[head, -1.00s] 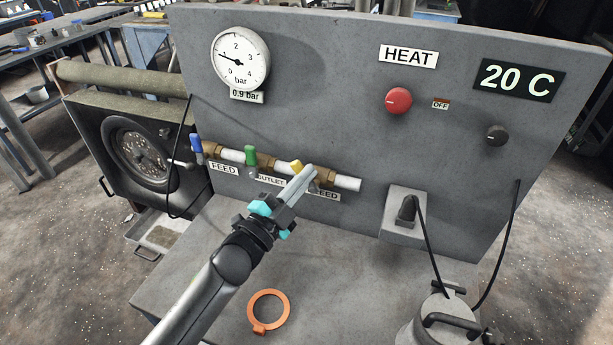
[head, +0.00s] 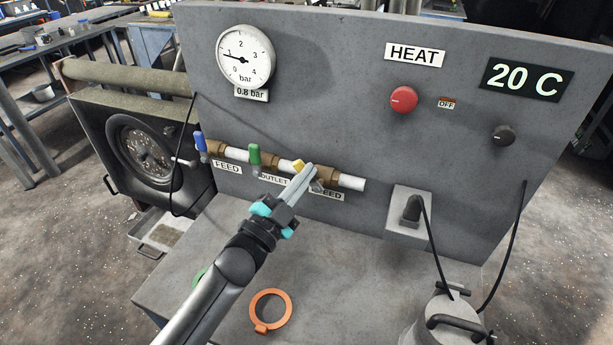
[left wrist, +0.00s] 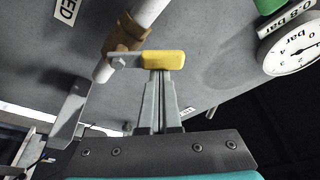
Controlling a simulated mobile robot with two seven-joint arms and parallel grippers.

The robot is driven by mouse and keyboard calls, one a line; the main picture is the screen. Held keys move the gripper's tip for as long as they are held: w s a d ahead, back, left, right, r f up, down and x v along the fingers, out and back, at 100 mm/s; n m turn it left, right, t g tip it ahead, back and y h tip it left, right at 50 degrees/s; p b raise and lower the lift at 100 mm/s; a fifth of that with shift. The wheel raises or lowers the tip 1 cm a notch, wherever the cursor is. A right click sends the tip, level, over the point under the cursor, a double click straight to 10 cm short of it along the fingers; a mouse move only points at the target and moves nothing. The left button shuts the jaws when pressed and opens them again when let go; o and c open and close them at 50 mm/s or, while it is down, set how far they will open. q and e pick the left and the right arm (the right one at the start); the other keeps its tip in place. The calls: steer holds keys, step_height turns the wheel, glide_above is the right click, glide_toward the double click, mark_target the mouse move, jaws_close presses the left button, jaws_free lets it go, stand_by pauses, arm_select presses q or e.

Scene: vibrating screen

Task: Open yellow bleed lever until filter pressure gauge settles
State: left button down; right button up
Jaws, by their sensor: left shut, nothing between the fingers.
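The yellow bleed lever (head: 298,166) is on the pipe at the right of the valve row, above the partly covered BLEED label (head: 328,194). My left gripper (head: 308,172) is shut and empty, its fingertips at the lever. In the left wrist view the lever (left wrist: 163,60) lies across just beyond my fingertips (left wrist: 160,74); they look to touch it or nearly so. The pressure gauge (head: 245,57) has its needle near 1, and its plate (head: 251,95) reads 0.8 bar. My right gripper is not in view.
The blue feed lever (head: 201,142) and green outlet lever (head: 254,155) stand to the left on the same pipe. An orange ring (head: 270,310) lies on the bench. A grey canister (head: 445,318) with black cables stands at the lower right. A red knob (head: 403,99) is on the panel.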

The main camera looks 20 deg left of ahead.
arm_select(q)
steer(key=shift+a+f+n+t+y+b, duration=0.25)
steer(key=shift+n+y, duration=0.35)
steer(key=shift+n, duration=0.8)
steer(key=shift+a+f+n+t+y+b, duration=0.1)
steer(key=shift+a+f+n+t+y, duration=0.35)
steer(key=shift+n, duration=0.95)
steer(key=shift+a+f+n+t+y+b, duration=0.15)
steer(key=shift+a+n+y, duration=0.25)
steer(key=shift+n+y, duration=0.7)
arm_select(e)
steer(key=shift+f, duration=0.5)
arm_select(q)
steer(key=shift+n+h, duration=0.35)
steer(key=shift+n, duration=0.25)
steer(key=shift+w+r+p, duration=0.15)
steer(key=shift+r+p, duration=0.4)
steer(key=s+p, duration=0.1)
steer(key=s, duration=0.8)
steer(key=shift+s+f, duration=0.25)
steer(key=shift+s, duration=0.1)
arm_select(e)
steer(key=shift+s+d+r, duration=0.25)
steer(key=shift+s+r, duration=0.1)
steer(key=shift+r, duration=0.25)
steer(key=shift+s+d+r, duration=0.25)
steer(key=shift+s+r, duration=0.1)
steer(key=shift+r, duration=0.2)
arm_select(q)
steer(key=shift+a, duration=0.1)
